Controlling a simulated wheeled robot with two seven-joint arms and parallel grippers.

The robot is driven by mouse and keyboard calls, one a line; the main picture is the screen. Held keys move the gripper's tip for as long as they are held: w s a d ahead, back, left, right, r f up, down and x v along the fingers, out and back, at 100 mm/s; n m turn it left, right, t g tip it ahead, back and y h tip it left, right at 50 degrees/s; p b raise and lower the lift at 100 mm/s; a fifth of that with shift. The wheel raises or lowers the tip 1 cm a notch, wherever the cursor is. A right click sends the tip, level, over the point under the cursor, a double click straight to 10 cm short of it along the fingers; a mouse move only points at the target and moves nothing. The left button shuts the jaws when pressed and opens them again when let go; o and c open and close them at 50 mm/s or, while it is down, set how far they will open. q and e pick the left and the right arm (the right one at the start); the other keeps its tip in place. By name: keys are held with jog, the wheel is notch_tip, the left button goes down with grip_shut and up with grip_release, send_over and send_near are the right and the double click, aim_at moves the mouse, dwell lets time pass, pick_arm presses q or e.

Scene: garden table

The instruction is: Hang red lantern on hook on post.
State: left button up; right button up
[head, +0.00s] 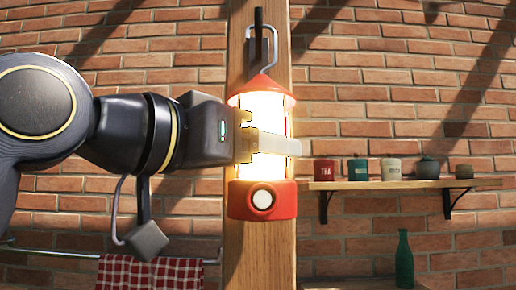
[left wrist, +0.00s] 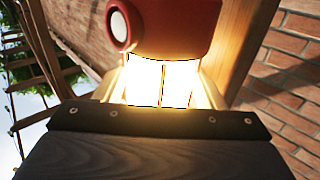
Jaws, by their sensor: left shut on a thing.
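The lit red lantern (head: 262,200) is upright in front of the wooden post (head: 243,262). My left gripper (head: 268,146) comes in from the left and is shut around its glowing glass body, between the red cap and red base. The lantern's grey wire handle (head: 276,45) stands up at the top, level with the dark hook (head: 258,18) on the post. The handle overlaps the hook in the picture; I cannot tell whether the hook passes through it. The left wrist view shows the red base (left wrist: 178,28) and bright glass between the fingers. My right gripper is not seen.
A brick wall (head: 400,80) stands behind. A wooden shelf (head: 400,184) at right carries several cups and pots, with a green bottle (head: 404,262) below. A red checked towel (head: 150,272) hangs on a rail at lower left. The space right of the lantern looks clear.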

pick_arm(q)
jog(key=shift+a+f, duration=0.1)
jog(key=shift+f, duration=0.05)
jog(key=o, duration=1.3)
jog(key=shift+f, duration=0.1)
jog(key=shift+o, duration=0.2)
jog(key=shift+s, duration=0.1)
